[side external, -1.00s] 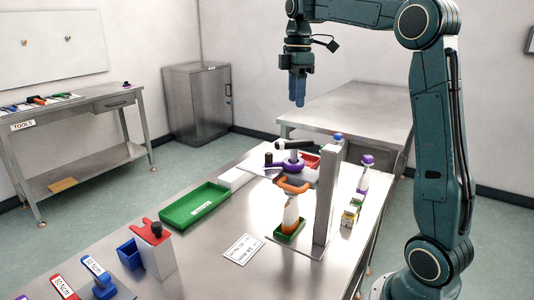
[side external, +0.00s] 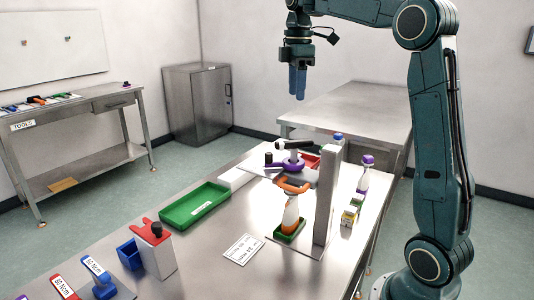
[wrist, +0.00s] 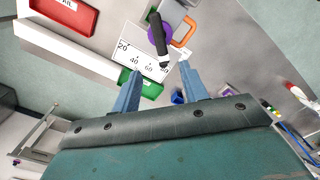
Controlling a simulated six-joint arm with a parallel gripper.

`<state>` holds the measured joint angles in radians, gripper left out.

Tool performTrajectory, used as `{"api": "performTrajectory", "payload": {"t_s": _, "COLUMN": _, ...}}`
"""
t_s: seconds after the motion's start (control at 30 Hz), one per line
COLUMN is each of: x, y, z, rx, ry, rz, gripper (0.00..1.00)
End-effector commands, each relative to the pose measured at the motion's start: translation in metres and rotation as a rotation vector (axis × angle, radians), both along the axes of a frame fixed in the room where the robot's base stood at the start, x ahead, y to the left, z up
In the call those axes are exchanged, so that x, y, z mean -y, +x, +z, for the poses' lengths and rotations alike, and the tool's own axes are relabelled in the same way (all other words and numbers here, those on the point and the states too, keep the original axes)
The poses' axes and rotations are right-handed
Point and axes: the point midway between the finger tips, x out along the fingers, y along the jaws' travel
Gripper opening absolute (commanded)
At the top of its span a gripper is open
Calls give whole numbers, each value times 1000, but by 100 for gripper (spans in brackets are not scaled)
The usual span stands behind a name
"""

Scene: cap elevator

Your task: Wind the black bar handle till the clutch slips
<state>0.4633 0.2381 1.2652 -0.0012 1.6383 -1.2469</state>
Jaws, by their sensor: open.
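The black bar handle (side external: 293,145) lies across a purple disc (side external: 287,164) on top of the cap device, beside a grey upright post (side external: 325,195). In the wrist view the black bar (wrist: 157,33) runs lengthwise over the purple disc (wrist: 167,31), with a white and black end. A white dial plate (wrist: 143,55) marked 20, 40, 60 lies beside it. My gripper (side external: 297,97) is open and empty, pointing down well above the handle. In the wrist view its fingers (wrist: 160,68) are apart, with the handle's end seen between and beyond them.
An orange clamp (side external: 294,187) holds an orange-and-white bottle (side external: 290,212) in a green tray below the disc. A green bin (side external: 194,206), a red-topped stand (side external: 154,248) and a purple-capped bottle (side external: 364,174) stand around. The table's front middle is mostly clear.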

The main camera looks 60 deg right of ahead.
Motion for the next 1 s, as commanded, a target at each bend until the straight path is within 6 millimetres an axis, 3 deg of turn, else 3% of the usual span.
{"api": "performTrajectory", "payload": {"t_s": 0.37, "x": 0, "y": -1, "z": -26, "rx": -1, "ry": 1, "rz": 0, "gripper": 44}}
{"api": "performTrajectory", "payload": {"t_s": 1.0, "x": 0, "y": -1, "z": -114, "rx": -2, "ry": 2, "rz": 0, "gripper": 44}}
